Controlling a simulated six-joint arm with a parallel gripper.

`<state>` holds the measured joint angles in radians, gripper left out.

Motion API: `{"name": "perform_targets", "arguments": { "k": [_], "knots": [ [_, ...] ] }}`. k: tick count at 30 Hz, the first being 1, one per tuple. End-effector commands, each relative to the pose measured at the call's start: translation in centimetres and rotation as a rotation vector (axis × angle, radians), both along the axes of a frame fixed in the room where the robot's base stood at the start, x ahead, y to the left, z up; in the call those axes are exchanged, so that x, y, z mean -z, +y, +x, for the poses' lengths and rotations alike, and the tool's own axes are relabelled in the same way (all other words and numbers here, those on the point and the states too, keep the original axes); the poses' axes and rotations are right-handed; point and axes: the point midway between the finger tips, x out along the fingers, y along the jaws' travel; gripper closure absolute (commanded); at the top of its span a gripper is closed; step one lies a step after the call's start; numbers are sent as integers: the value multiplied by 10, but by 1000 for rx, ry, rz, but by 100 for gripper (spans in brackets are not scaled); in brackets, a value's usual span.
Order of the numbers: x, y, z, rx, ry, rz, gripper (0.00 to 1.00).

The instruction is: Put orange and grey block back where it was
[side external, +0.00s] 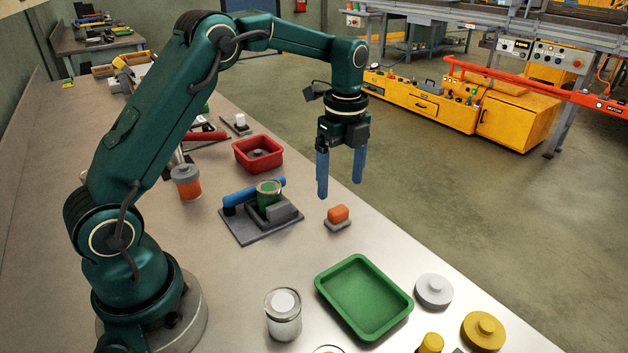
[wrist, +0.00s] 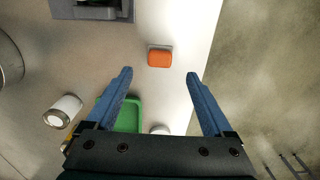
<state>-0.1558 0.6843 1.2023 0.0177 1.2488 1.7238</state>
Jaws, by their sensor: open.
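The orange and grey block (side external: 338,215) sits on the bench near its right edge, orange on top and grey below. In the wrist view the block (wrist: 159,57) lies ahead of the fingertips, between their lines. My gripper (side external: 340,190) is open and empty, with two blue fingers pointing down above the bench, higher than the block. In the wrist view my gripper (wrist: 160,75) shows its fingers wide apart with nothing between them. Nothing marks where the block was before.
A grey fixture (side external: 265,222) with a blue cylinder and green part stands left of the block. A green tray (side external: 365,295) is in front, a red bin (side external: 258,153) behind. A white-lidded jar (side external: 283,312) and grey disc (side external: 433,290) flank the tray. The bench edge drops off to the right.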

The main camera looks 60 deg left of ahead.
Motion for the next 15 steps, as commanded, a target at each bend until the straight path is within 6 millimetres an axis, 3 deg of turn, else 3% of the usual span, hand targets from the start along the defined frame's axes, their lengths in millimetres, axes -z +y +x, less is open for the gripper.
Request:
{"name": "perform_targets", "arguments": {
  "k": [3,11,15],
  "knots": [
    [-21,0,1,1,-4,1,14],
    [-41,-2,-1,-9,-3,0,14],
    [-57,-7,-11,-106,-40,2,14]
  ]
}}
